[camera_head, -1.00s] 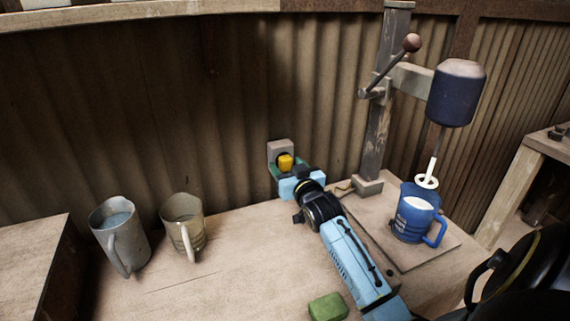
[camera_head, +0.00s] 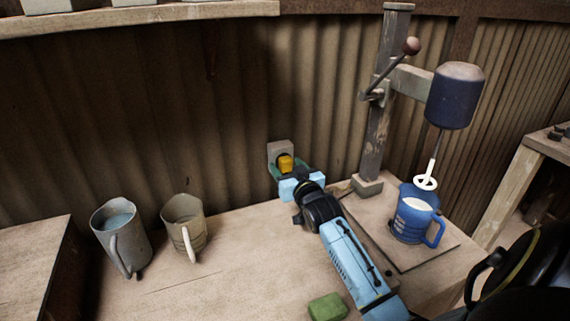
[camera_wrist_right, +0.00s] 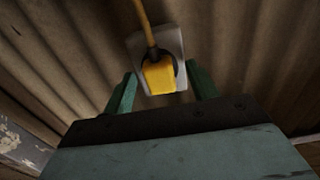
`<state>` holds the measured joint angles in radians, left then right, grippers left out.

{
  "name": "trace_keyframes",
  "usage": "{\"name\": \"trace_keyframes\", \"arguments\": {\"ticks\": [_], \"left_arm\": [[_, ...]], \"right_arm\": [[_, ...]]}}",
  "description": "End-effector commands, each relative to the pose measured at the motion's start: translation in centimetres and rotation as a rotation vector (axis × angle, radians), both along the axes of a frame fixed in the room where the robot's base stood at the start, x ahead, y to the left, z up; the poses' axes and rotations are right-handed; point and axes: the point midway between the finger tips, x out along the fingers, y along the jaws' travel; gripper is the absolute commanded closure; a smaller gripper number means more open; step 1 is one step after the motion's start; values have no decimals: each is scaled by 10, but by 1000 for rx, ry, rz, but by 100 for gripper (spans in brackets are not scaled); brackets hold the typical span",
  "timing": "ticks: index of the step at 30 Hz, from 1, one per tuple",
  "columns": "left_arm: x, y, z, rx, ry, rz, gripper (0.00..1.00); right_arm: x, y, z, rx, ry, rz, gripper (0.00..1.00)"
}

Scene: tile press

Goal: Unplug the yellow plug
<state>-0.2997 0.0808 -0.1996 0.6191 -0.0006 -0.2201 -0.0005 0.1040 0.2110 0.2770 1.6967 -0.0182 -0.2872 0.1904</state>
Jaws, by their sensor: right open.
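The yellow plug (camera_head: 286,163) sits in a grey wall socket (camera_head: 274,150) on the corrugated wall at the back of the table. In the right wrist view the plug (camera_wrist_right: 160,77) is seated in the pale socket plate (camera_wrist_right: 137,50), with a yellow cord rising from it. My right gripper (camera_head: 288,175) is at the socket, its green fingers open. In the right wrist view the fingers of the right gripper (camera_wrist_right: 160,90) stand to either side of the plug, apart from it. How deep they reach around the plug is hard to tell. My left gripper is not in view.
Two mugs, a grey one (camera_head: 133,254) and a tan one (camera_head: 178,214), stand at the left. A blue mug (camera_head: 409,222) stands under a lever press (camera_head: 456,96) on a board at the right. A green block (camera_head: 327,307) lies near the front. The middle left of the table is clear.

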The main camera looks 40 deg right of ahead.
Motion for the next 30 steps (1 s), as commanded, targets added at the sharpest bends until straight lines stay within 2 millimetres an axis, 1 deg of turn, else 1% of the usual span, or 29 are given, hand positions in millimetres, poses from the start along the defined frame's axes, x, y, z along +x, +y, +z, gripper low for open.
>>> {"name": "trace_keyframes", "arguments": {"ticks": [3,9,11,21,23,30], "left_arm": [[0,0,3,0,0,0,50],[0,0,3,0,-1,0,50],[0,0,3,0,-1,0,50],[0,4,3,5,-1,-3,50],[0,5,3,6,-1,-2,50],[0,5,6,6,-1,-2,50]], "right_arm": [[0,0,1,0,0,0,42],[0,0,0,0,0,0,42],[0,0,0,0,0,0,48],[0,0,0,0,0,0,93],[0,0,0,0,0,0,100],[-3,1,1,0,0,0,100]]}}
